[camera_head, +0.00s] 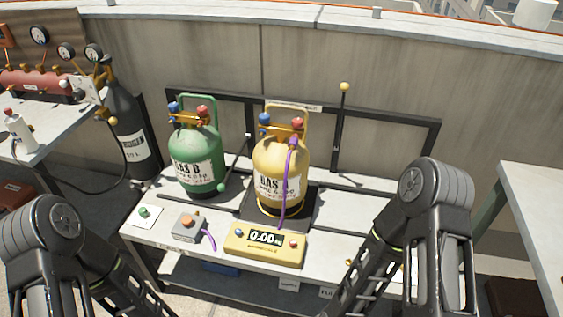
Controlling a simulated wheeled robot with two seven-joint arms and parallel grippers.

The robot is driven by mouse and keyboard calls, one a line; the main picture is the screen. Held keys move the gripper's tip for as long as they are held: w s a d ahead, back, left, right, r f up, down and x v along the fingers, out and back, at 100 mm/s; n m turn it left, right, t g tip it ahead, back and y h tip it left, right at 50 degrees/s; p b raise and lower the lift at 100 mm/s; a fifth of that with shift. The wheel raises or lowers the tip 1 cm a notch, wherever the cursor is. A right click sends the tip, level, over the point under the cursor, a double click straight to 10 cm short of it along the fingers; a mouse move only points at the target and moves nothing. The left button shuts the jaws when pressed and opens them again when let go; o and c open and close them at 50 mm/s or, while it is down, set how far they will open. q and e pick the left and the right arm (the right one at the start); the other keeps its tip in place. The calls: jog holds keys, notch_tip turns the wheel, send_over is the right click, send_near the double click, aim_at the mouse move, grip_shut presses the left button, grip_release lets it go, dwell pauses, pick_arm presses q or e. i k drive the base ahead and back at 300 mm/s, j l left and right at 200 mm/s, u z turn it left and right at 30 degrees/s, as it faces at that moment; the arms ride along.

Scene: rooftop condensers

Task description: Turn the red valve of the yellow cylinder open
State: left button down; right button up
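The yellow cylinder (268,160) stands upright on a dark platform (308,212) in the middle of the bench. Its red valve (297,123) is at the top right, under the yellow handle; a blue valve (264,118) is at the top left. A purple hose (284,205) runs from near the red valve down the cylinder's front. I cannot tell how far the red valve is turned. My arms show at the lower left and lower right, apart from the cylinder. Neither gripper's fingers show in this view.
A green cylinder (192,148) with its own red and blue valves stands close on the left. A yellow scale display (265,243) reading 0.00 and a small grey device (187,227) lie in front. A dark frame (375,118) and wall stand behind. The bench's right part is mostly clear.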

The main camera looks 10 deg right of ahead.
aim_at(297, 122)
jog(key=i+j, duration=0.1)
jog(key=i, duration=0.35)
jog(key=i+j, duration=0.1)
jog(key=i, duration=0.3)
jog(key=i+z, duration=0.1)
jog(key=z, duration=1.85)
